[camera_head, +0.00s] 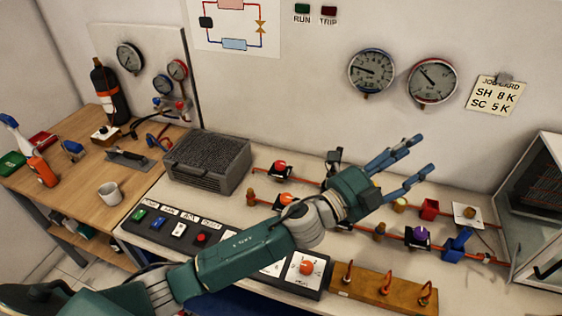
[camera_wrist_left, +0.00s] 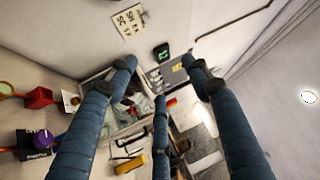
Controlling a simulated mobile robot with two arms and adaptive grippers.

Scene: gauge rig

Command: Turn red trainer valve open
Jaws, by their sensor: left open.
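My left gripper (camera_head: 422,156) reaches over the bench from the left, its blue fingers spread and empty, pointing right and up. In the left wrist view its fingers (camera_wrist_left: 160,76) are apart with nothing between them. A red block-like fitting (camera_head: 430,209) sits on the pipe run below and right of the fingertips, apart from them. It also shows at the left of the left wrist view (camera_wrist_left: 40,97). Orange-red round knobs stand on the upper pipe (camera_head: 280,166) and lower pipe (camera_head: 287,198), left of my wrist. I cannot tell which part is the red trainer valve.
A purple knob (camera_head: 419,233) and a blue fitting (camera_head: 457,243) sit on the lower pipe. A grey finned box (camera_head: 207,162) stands behind my forearm. A switch panel (camera_head: 165,225) and a glass-sided cabinet (camera_head: 535,220) flank the pipes. Gauges (camera_head: 372,72) hang on the wall.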

